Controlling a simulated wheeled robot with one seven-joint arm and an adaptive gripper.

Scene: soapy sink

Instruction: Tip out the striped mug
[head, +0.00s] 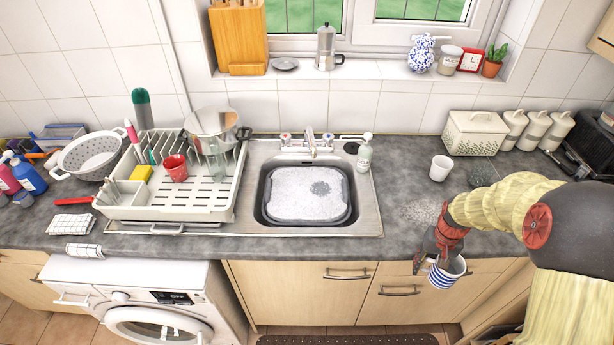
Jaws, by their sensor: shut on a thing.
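The striped mug (441,279), white with blue stripes, is in the head view at lower right. My gripper (424,262) is shut on it from its left side. The mug is held at the counter's front edge, in front of the drawer fronts, and looks a little tilted. Its contents cannot be made out. The sink (367,212) is to the left of my gripper. A grey basin (265,208) in it is full of white suds, with a darker patch among them.
A white cup (441,168) stands on the counter behind my arm. A dish rack (218,213) with a red mug (175,167) is left of the sink. A soap bottle (364,154) and tap (310,142) stand behind the sink. A speckled patch (420,211) lies right of it.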

